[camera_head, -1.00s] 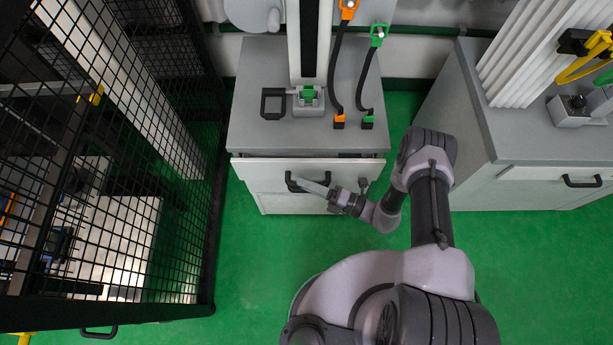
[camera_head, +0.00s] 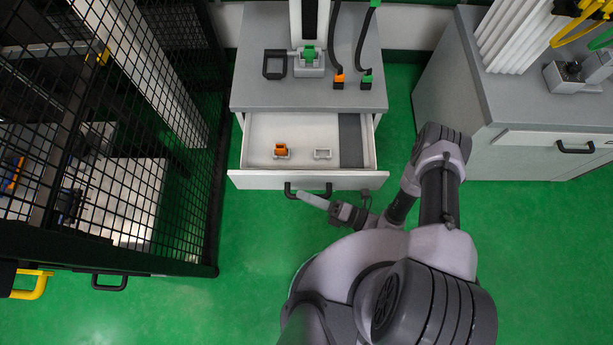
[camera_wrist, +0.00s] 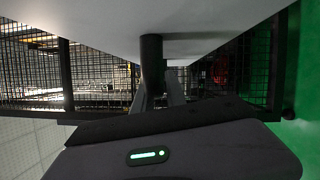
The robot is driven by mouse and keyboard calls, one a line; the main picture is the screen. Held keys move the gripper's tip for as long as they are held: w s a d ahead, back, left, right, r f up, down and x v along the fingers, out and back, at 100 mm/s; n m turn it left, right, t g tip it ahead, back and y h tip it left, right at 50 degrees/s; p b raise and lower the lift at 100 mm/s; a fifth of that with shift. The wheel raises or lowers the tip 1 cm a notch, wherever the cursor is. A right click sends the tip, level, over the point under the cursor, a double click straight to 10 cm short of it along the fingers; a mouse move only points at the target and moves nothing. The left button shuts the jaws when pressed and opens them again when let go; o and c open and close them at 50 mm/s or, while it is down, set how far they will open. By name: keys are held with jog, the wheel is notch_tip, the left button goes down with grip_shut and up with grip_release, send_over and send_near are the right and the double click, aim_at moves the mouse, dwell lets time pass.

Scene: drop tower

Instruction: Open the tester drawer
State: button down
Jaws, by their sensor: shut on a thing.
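The tester drawer (camera_head: 262,180) is pulled well out of the grey cabinet, its white inside in plain view. In it are an orange part in a small holder (camera_head: 281,151), an empty-looking pale holder (camera_head: 323,154) and a dark grey strip (camera_head: 351,140) at the right. My gripper (camera_head: 302,193) is shut on the black drawer handle (camera_head: 291,188) at the drawer's front. In the wrist view the handle (camera_wrist: 152,62) is a dark bar at the gripper's fingers (camera_wrist: 160,92), below the pale drawer front (camera_wrist: 215,25).
The cabinet top (camera_head: 250,90) carries a tester column with a green part (camera_head: 309,54). A black mesh fence (camera_head: 170,130) stands close on the left. A second cabinet (camera_head: 480,120) is at the right. Green floor (camera_head: 245,240) lies free before the drawer.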

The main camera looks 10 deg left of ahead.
dwell(0.3)
jog(key=c, duration=1.4)
grip_release()
jog(key=shift+o, duration=0.2)
jog(key=s+d+f+p, duration=0.1)
jog(key=s+d, duration=0.1)
jog(key=d, duration=1.5)
jog(key=shift+s+f+p, duration=0.15)
jog(key=shift+s+p, duration=0.15)
jog(key=shift+d, duration=0.1)
